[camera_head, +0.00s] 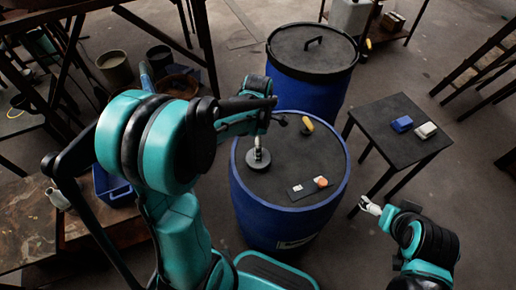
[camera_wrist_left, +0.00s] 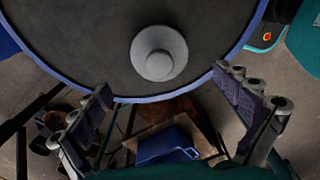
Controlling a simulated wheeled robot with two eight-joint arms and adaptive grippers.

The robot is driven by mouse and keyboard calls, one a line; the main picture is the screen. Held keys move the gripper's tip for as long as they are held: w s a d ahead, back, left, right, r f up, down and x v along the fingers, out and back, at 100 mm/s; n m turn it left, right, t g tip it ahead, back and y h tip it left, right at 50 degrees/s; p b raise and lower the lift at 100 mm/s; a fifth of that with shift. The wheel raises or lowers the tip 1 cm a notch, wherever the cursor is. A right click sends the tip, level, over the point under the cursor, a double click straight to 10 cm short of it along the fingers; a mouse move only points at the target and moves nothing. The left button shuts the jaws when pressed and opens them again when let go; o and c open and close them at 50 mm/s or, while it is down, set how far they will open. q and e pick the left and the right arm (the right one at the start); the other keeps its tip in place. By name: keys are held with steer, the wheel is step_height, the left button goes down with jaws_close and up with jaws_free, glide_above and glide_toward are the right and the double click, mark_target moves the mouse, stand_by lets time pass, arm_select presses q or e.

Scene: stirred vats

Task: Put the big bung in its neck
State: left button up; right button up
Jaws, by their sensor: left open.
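The big bung (camera_head: 258,158) looks like a grey disc with a narrower knob on top. It is on the dark top of the near blue vat (camera_head: 290,225), toward the left rim. The bung also shows in the left wrist view (camera_wrist_left: 158,53), beyond the fingertips. I cannot tell whether it lies on the top or sits in a neck. My left gripper (camera_wrist_left: 164,84) is open and empty, its fingers spread wide near the vat's rim. In the head view, my left arm partly hides it. My right gripper (camera_head: 370,206) is low to the right of the vat; its finger state is unclear.
A second blue vat with a handled lid (camera_head: 310,50) stands behind. A small table (camera_head: 395,125) at right holds a blue and a white item.

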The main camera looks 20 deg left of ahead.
arm_select(q)
steer(key=s+d+r+m+t, duration=0.2)
steer(key=s+r+m, duration=0.3)
steer(key=m, duration=0.6)
steer(key=s+d+r+m+t+p, duration=0.1)
steer(key=s+d+r+m+t, duration=0.2)
steer(key=m, duration=0.9)
steer(key=s+r+t, duration=0.2)
steer(key=s+r, duration=0.1)
steer(key=r, duration=0.1)
steer(key=shift+s, duration=0.2)
